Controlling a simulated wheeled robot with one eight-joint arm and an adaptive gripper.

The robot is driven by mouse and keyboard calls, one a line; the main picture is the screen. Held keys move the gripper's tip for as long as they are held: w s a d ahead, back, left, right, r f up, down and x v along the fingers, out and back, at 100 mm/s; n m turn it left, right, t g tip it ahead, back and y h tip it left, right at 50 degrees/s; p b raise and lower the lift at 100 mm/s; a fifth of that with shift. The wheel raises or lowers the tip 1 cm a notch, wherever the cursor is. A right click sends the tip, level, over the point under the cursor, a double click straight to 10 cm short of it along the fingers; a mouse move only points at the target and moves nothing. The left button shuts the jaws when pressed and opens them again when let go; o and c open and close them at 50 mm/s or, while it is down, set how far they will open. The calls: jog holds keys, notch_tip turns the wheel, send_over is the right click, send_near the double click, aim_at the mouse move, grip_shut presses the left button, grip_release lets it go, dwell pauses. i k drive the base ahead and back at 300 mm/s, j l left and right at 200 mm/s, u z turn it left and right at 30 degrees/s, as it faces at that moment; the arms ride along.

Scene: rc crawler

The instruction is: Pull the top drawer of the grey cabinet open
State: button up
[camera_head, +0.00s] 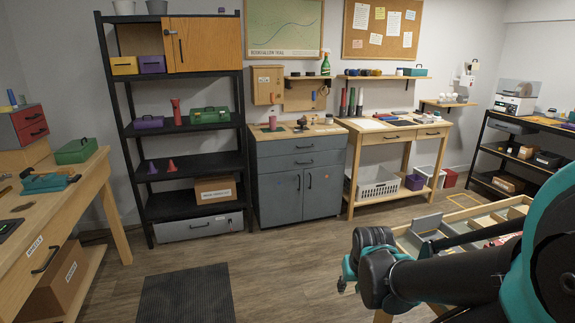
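The grey cabinet (273,190) stands against the back wall with a wooden top. Its top drawer (302,146) has a dark handle and sits flush with the front, shut. A second drawer front lies below it, then two doors with upright handles. My gripper (345,284) is in the lower right foreground at the end of my black and teal arm, well apart from the cabinet. Its fingers are small and mostly hidden behind the wrist, so I cannot see whether they are open.
A black shelf rack (190,166) stands left of the cabinet and a wooden table (394,138) right of it. A partitioned wooden tray table (465,222) is near my arm at right. A dark mat (186,296) lies on open floor. A workbench (75,190) is at left.

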aim_at(284, 146)
jog(key=i, duration=1.7)
jog(key=i+j+z, duration=0.1)
jog(key=i, duration=1.65)
